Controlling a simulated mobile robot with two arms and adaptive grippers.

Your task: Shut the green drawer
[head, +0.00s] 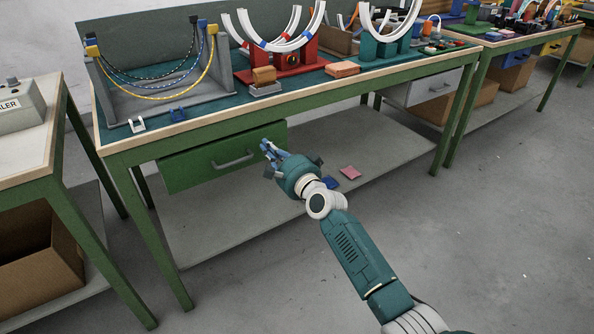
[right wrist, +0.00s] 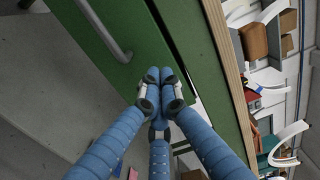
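The green drawer (head: 205,163) hangs under the left part of the green workbench, with a grey bar handle (head: 235,160) on its front. Its front seems to stand slightly out from the bench frame; how far is hard to tell. My right gripper (head: 267,147) is at the right end of the drawer front, right of the handle. In the right wrist view its blue fingertips (right wrist: 160,76) are together, empty, over or against the edge of the drawer front (right wrist: 120,55); contact is unclear. My left gripper is not in view.
The bench top (head: 205,118) above holds a cable stand, red and teal arc stands and small blocks. A lower shelf (head: 210,225) lies below the drawer. A grey drawer (head: 434,87) is at the right. A blue and a pink piece (head: 350,172) lie below my gripper.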

